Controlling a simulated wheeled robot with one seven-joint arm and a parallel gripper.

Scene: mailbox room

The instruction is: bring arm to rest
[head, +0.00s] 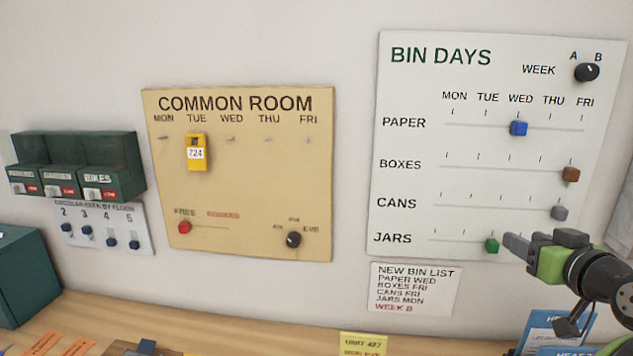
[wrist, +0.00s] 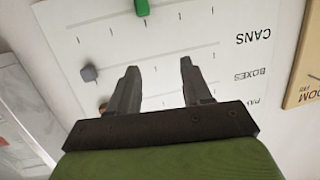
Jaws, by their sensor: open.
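My gripper (head: 513,246) is in front of the lower right of the white BIN DAYS board (head: 400,105) in the head view, its fingers pointing left. In the wrist view my gripper (wrist: 160,66) is open, with nothing between its two dark fingers. The green JARS slider (head: 492,245) is just left of the fingertips in the head view. In the wrist view the green slider (wrist: 141,6) is beyond the fingers, with a gap. The grey CANS slider (head: 559,212) and brown BOXES slider (head: 570,174) are at the right. The blue PAPER slider (head: 518,128) is under WED.
A WEEK knob (head: 587,72) is at the board's top right. A bin list note (head: 414,289) hangs below the board. The tan COMMON ROOM board (head: 240,185) and green boxes (head: 75,165) are to the left. A wooden counter (head: 230,325) with papers runs along the bottom.

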